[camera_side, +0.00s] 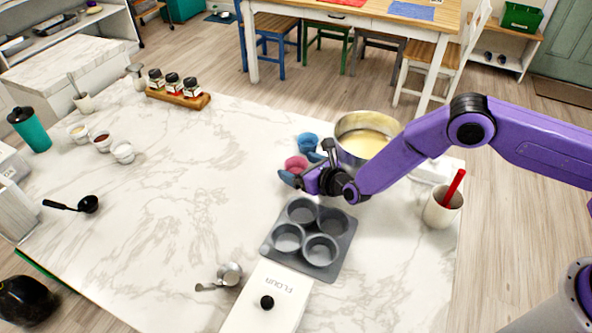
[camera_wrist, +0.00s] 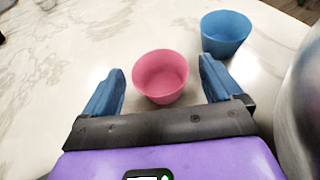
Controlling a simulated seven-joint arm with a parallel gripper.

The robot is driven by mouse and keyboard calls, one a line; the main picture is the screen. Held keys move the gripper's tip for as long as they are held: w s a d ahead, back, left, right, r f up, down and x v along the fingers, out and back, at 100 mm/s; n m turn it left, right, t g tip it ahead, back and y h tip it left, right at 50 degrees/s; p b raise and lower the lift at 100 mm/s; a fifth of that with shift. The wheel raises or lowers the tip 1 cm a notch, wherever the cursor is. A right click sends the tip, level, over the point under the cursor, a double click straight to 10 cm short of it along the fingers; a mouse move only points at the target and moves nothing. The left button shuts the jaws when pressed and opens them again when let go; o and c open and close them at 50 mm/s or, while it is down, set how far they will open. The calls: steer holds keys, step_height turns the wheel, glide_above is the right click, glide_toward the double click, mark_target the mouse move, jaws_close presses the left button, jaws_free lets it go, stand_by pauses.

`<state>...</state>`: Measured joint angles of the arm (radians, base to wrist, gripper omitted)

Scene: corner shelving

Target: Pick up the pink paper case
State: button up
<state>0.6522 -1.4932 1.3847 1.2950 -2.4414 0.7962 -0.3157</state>
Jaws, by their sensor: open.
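The pink paper case (camera_side: 296,163) stands upright on the white marble counter, left of the large metal bowl. In the wrist view the pink paper case (camera_wrist: 160,76) sits between my two blue fingertips, with a gap on each side. My gripper (camera_side: 303,175) is open and empty, low over the counter; its fingers (camera_wrist: 160,80) do not appear to touch the case. In the side view a finger hides part of the case's lower edge.
A blue paper case (camera_wrist: 225,32) stands just behind and right of the pink one. The metal bowl (camera_side: 345,152) of batter is close on the right. A muffin tin (camera_side: 346,257) lies in front. The counter to the left (camera_side: 200,180) is clear.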

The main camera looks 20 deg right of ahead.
steer(key=shift+x, duration=1.05)
steer(key=c, duration=1.1)
steer(key=shift+o, duration=0.2)
steer(key=shift+r, duration=0.15)
